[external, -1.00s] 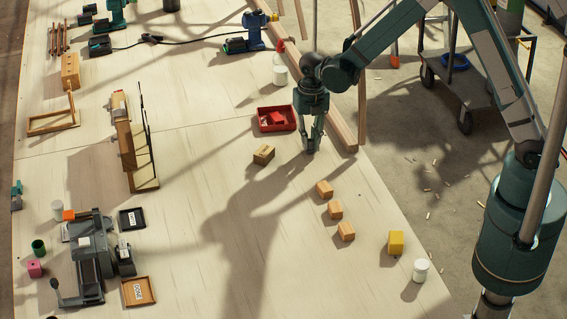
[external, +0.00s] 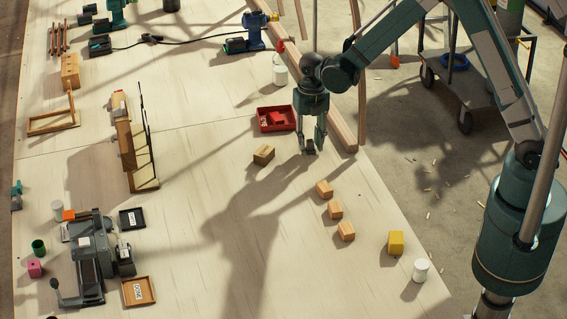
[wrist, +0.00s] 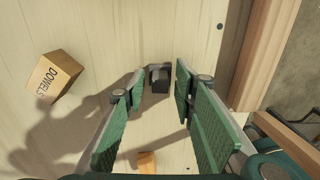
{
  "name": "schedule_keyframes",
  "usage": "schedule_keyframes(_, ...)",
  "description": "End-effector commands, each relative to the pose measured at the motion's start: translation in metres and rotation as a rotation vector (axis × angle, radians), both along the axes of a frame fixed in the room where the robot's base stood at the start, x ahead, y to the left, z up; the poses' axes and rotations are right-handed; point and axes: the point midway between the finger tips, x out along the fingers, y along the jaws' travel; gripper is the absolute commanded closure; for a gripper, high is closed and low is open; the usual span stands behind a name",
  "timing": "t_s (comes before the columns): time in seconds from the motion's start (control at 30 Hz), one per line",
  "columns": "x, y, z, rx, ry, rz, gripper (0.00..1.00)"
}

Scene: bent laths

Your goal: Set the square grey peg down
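The square grey peg (external: 310,147) is a small dark piece on the pale bench top, near the bench's right edge. In the wrist view the peg (wrist: 160,78) stands between my fingertips, with a gap on each side. My gripper (external: 311,149) points down over it with its fingers spread. In the wrist view the green pads of my gripper (wrist: 160,88) are wide apart and hold nothing. The peg looks to be resting on the bench.
A box marked DOWELS (wrist: 57,76) lies left of my gripper. A red tray (external: 276,119) is behind it. Wooden blocks (external: 335,209) stand nearer the camera. A long wooden lath (wrist: 262,50) runs along the bench edge to the right. Bare bench lies to the front left.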

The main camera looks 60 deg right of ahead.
Motion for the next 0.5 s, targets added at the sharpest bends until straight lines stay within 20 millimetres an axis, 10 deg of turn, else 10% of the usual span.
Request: schedule_keyframes(0.5,0.0,0.0,0.052,0.0,0.0,0.0,0.72)
